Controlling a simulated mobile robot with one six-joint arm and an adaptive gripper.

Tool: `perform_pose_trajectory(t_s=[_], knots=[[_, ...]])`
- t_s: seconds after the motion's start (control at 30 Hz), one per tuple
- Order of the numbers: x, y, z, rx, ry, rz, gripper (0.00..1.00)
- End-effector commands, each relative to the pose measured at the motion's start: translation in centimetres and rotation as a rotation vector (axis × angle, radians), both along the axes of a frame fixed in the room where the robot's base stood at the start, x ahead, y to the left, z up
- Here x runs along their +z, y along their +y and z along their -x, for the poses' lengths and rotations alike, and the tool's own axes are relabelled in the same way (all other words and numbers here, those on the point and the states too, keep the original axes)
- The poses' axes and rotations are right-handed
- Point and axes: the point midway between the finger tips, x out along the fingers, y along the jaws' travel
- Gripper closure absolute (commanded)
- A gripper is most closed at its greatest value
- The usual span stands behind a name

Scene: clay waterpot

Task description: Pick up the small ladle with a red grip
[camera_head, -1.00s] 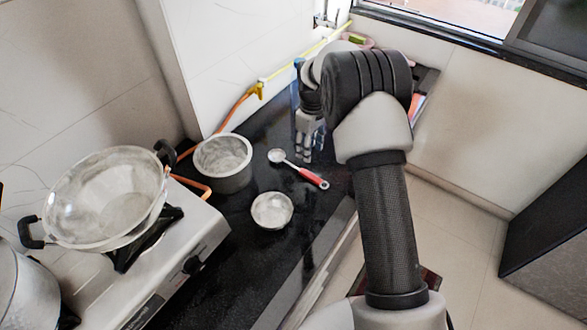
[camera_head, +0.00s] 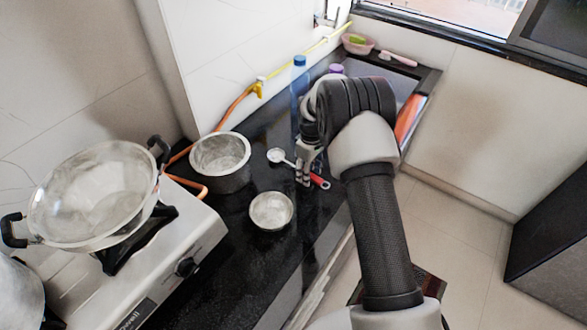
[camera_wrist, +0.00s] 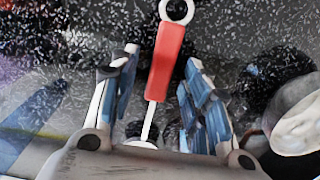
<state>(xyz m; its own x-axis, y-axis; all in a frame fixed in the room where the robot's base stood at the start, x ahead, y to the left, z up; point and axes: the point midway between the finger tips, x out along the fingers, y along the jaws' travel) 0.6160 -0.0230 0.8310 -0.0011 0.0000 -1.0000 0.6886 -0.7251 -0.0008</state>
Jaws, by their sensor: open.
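The small ladle lies on the black counter, with its metal bowl (camera_head: 275,156) to the left and its red grip (camera_head: 320,181) to the right. My gripper (camera_head: 303,182) is low over the ladle's handle and hides its middle. In the wrist view, the red grip (camera_wrist: 166,60) runs between the two open fingers of my gripper (camera_wrist: 162,62), with a visible gap on each side. The grip's ring end points to the top of that view. The ladle's bowl is hidden there behind the gripper body.
A metal pot (camera_head: 220,165) and a small metal bowl (camera_head: 271,211) stand left of the ladle. A stove (camera_head: 150,260) carries a wide pan (camera_head: 92,195). A blue bottle (camera_head: 299,80) stands behind my gripper, near the wall. The counter's front edge is close on the right.

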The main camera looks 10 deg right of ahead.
Motion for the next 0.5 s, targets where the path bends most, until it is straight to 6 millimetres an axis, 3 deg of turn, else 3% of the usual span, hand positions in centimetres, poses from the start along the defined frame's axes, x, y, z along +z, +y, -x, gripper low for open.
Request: perform_pose_trajectory(t_s=[0.13, 0.5], knots=[[0.18, 0.00, -0.04, 0.000, -0.001, 0.000, 0.57], [0.19, 0.01, -0.02, 0.000, 0.000, 0.000, 0.82]])
